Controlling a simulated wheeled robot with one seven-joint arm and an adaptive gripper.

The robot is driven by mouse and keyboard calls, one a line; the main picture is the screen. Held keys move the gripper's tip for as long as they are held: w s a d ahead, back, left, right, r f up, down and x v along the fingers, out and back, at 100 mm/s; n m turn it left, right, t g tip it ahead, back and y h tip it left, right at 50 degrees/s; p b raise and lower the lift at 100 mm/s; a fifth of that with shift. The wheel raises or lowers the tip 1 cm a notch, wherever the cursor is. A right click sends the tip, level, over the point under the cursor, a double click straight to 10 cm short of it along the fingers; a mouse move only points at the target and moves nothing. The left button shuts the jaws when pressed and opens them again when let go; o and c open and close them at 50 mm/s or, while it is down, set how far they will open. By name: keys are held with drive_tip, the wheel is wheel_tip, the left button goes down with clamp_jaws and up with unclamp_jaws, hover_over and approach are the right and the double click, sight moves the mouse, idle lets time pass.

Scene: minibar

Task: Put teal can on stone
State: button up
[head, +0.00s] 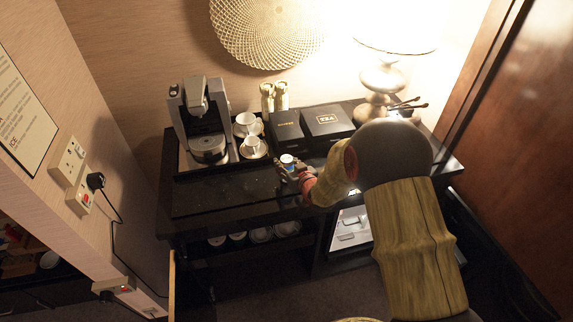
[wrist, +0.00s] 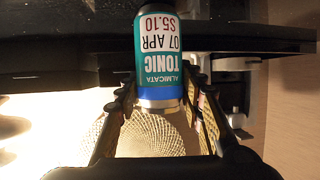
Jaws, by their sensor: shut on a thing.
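In the head view only a small part of the can (head: 288,159) shows at my gripper (head: 286,170), near the front of the dark counter top (head: 235,190). Whether the can touches the counter is hard to tell.
A coffee machine (head: 203,120) stands at the counter's left. White cups (head: 253,146) on saucers and black boxes (head: 326,122) stand behind my gripper. A lamp (head: 383,80) stands at the back right. The front left of the counter is clear.

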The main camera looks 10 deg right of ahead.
drive_tip(key=shift+f, duration=0.1)
drive_tip(key=o, duration=1.4)
drive_tip(key=shift+o, duration=0.3)
